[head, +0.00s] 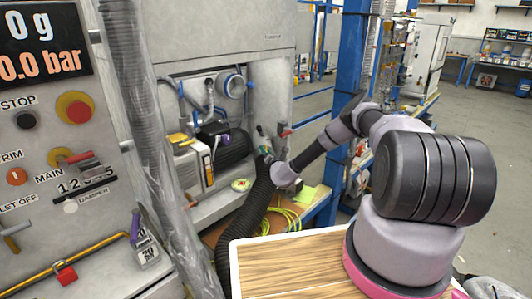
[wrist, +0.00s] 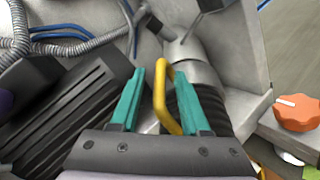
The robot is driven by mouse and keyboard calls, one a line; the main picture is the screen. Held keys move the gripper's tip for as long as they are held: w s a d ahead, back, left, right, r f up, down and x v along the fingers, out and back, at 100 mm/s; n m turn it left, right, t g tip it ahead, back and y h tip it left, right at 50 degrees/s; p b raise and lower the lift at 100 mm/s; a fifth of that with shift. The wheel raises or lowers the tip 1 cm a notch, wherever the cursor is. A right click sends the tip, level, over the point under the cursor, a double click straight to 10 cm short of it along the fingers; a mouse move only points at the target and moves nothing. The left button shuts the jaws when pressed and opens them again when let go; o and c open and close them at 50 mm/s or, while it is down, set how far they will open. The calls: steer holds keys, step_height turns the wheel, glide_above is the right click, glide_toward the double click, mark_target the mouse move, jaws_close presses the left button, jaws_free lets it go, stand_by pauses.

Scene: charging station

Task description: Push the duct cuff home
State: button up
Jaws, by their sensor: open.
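In the wrist view, the duct cuff seems to be the grey sleeve (wrist: 198,72) at the top of a ribbed black hose (wrist: 212,105). A yellow loop handle (wrist: 159,95) stands in front of it. My gripper (wrist: 160,76) has two teal fingers, spread apart, with the handle between them; a gap shows on both sides. Whether either finger touches it I cannot tell. In the head view, my gripper (head: 264,146) is small and partly hidden at the top of the black hose (head: 243,215). The seat of the cuff is not clear there.
An orange knob (wrist: 298,113) is at the right in the wrist view. A finned black block (wrist: 70,105) is at the left, with blue cables (wrist: 60,32) above it. In the head view, a control panel (head: 60,130) fills the left and a blue post (head: 350,60) stands behind my arm.

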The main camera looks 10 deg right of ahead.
steer(key=shift+c, duration=0.3)
jaws_close()
stand_by(1.1)
